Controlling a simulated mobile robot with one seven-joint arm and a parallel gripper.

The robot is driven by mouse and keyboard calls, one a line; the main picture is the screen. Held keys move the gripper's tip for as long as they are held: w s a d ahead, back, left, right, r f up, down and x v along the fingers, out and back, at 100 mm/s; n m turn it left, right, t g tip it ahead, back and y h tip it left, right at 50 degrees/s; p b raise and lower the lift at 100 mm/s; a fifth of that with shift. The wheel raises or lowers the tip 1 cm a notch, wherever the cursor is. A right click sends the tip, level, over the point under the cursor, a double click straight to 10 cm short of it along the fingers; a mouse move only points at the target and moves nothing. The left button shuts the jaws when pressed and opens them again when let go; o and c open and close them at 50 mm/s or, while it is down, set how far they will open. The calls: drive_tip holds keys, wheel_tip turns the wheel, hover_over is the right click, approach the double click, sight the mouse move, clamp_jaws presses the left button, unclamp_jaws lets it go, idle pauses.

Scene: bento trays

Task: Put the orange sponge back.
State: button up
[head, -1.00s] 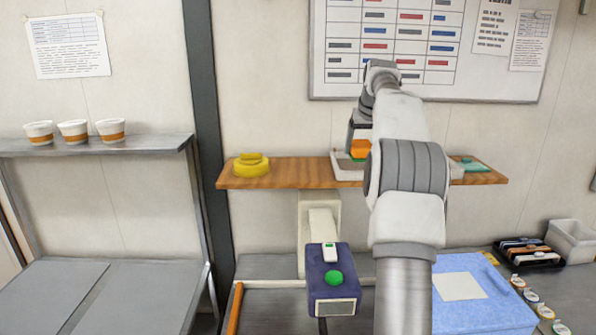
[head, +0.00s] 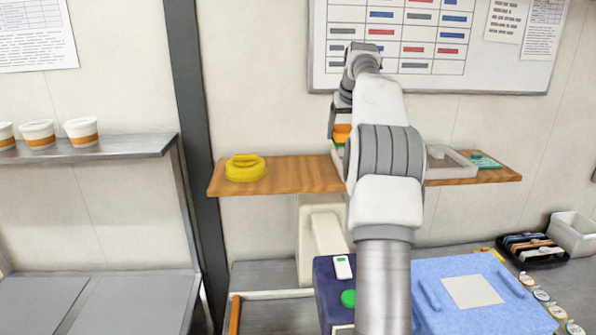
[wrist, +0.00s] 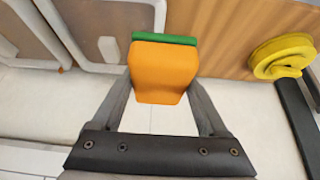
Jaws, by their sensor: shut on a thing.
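The orange sponge (head: 342,131) has a green layer on one face. It also shows in the wrist view (wrist: 163,70), held between the two fingers. My gripper (wrist: 160,100) is shut on it. In the head view my gripper (head: 341,122) is at the wooden shelf, above the left part of a pale tray (head: 458,172). My arm hides much of the tray. Whether the sponge touches anything below it cannot be told.
A yellow coiled item (head: 245,168) sits at the left of the wooden shelf (head: 295,176); bare wood lies between it and the tray. A teal item (head: 484,161) lies at the right end. A whiteboard (head: 440,80) hangs behind. A blue case (head: 440,293) stands below.

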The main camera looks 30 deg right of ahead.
hover_over(301, 172)
drive_tip(key=s, duration=0.2)
drive_tip(key=f, duration=0.4)
drive_tip(key=f+p, duration=0.1)
drive_tip(key=f, duration=0.1)
drive_tip(key=shift+w+a+f, duration=0.25)
drive_tip(key=shift+a+f, duration=0.05)
drive_tip(key=shift+f, duration=2.1)
drive_tip(key=shift+f, duration=0.2)
drive_tip(key=o, duration=1.1)
drive_tip(key=shift+r, duration=0.3)
drive_tip(key=b+v, duration=0.1)
drive_tip(key=v, duration=1.1)
drive_tip(key=shift+f+b, duration=0.1)
drive_tip(key=shift+b, duration=0.25)
